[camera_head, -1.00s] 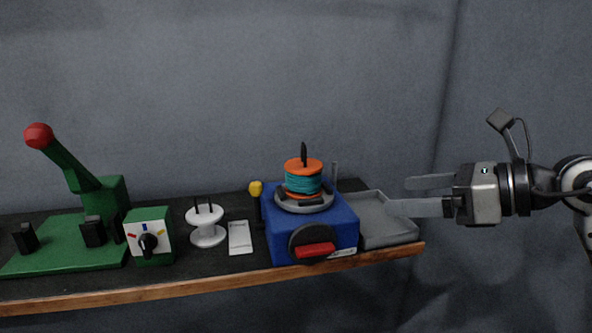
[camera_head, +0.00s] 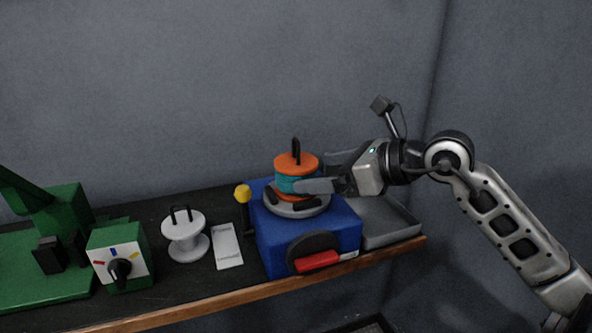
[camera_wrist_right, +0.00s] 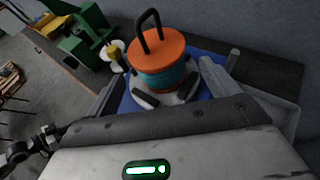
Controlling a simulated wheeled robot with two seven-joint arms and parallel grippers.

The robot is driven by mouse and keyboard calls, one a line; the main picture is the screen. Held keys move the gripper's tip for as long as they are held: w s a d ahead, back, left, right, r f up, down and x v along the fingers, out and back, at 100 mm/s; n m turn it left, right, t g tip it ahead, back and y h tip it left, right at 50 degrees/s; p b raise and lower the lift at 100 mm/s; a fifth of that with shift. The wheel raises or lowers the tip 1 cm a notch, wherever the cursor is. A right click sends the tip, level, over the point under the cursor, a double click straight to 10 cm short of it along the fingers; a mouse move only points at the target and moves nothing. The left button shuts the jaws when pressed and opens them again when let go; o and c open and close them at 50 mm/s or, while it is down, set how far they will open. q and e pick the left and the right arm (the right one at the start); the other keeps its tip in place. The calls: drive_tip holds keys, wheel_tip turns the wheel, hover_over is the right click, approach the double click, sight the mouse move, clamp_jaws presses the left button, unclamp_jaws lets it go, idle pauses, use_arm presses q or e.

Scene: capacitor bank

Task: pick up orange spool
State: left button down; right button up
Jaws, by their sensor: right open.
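The orange spool (camera_head: 297,161), wound with teal wire, stands upright on the grey turntable of a blue machine (camera_head: 300,228). A black loop handle rises from its top. My right gripper (camera_head: 318,178) is open at the spool, with one finger in front of the teal winding in the head view. In the right wrist view the spool (camera_wrist_right: 157,52) stands ahead, roughly between the two fingers (camera_wrist_right: 160,88). I cannot tell whether either finger touches it. My left gripper is not in view.
A white spool (camera_head: 184,236), a white card (camera_head: 227,246) and a green dial box (camera_head: 119,256) stand left of the machine. A yellow-tipped part (camera_head: 242,193) is close at the machine's left. A grey tray (camera_head: 388,224) lies at its right, by the shelf end.

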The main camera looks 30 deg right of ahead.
sight(296, 173)
drive_tip(key=x, duration=0.1)
drive_tip(key=p+x, duration=0.1)
drive_tip(key=x, duration=0.1)
drive_tip(key=p+x, duration=0.1)
drive_tip(key=x, duration=0.1)
drive_tip(key=shift+w+a+r, duration=0.1)
drive_tip(key=shift+r, duration=0.15)
drive_tip(key=shift+w+a+f, duration=0.2)
drive_tip(key=shift+w+f, duration=0.1)
drive_tip(key=c, duration=1.1)
